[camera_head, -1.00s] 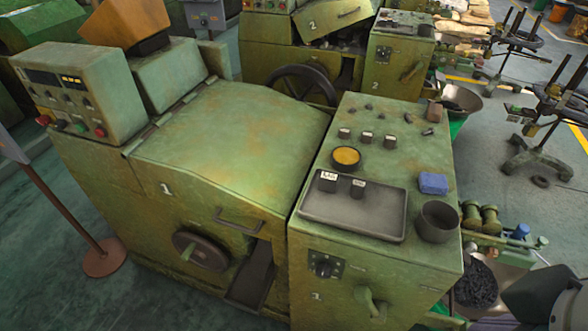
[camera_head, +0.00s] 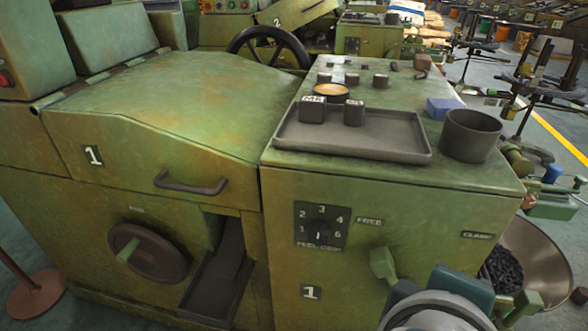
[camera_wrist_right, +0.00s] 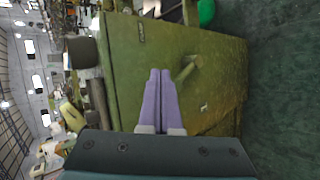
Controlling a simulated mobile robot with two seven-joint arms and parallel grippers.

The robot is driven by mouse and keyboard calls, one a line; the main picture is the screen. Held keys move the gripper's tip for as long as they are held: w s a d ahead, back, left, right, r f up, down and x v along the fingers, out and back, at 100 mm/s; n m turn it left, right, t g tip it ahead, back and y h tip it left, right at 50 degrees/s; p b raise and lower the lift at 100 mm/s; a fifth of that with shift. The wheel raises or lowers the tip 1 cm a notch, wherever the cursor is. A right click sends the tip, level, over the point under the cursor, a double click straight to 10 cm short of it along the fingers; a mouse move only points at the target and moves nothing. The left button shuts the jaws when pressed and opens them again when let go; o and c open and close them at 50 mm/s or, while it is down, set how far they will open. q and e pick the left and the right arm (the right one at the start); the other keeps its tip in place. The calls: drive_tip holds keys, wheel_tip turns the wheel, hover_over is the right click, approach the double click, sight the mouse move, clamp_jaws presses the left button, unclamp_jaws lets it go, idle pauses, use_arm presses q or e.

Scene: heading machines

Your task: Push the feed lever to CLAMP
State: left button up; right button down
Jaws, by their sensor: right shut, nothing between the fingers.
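The feed lever (camera_head: 383,265) is a short green handle on the front of the green machine marked 1. It stands below the FREE label (camera_head: 369,221), left of the CLAMP label (camera_head: 478,236). In the right wrist view the lever (camera_wrist_right: 188,68) sticks out just right of the fingertips. My right gripper (camera_wrist_right: 160,72) has its two purple fingers shut together, empty, with the tips beside the lever; contact cannot be told. In the head view my right wrist covers the lower right and the fingers are hidden. My left gripper is not in view.
A numbered dial (camera_head: 319,229) sits left of the lever. A grey tray (camera_head: 385,137) with small blocks, a dark cup (camera_head: 470,135) and a blue block (camera_head: 443,107) are on top. A metal bowl (camera_head: 540,262) of dark parts stands at right. A handwheel (camera_head: 148,252) is at left.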

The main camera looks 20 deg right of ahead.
sight(392, 275)
drive_tip(key=w+a+f+n+t+h+b, duration=0.1)
drive_tip(key=w+a+f+n+t+b, duration=0.1)
drive_tip(key=f+b, duration=0.4)
drive_tip(key=w+a+f+n+t+h+b, duration=0.1)
drive_tip(key=w+a+f+n+t+b, duration=0.2)
drive_tip(key=f+b, duration=0.4)
drive_tip(key=w+a+f+n+t+h+b, duration=0.2)
drive_tip(key=f+b, duration=0.5)
drive_tip(key=b, duration=1)
drive_tip(key=w+a+n+t, duration=0.1)
drive_tip(key=a, duration=0.1)
drive_tip(key=shift+a+t, duration=0.4)
drive_tip(key=shift+w+d, duration=0.1)
drive_tip(key=shift+w, duration=0.05)
drive_tip(key=w+d+r, duration=0.3)
drive_tip(key=w+d, duration=0.2)
drive_tip(key=d, duration=0.4)
drive_tip(key=shift+w+d, duration=0.15)
drive_tip(key=shift+d, duration=0.2)
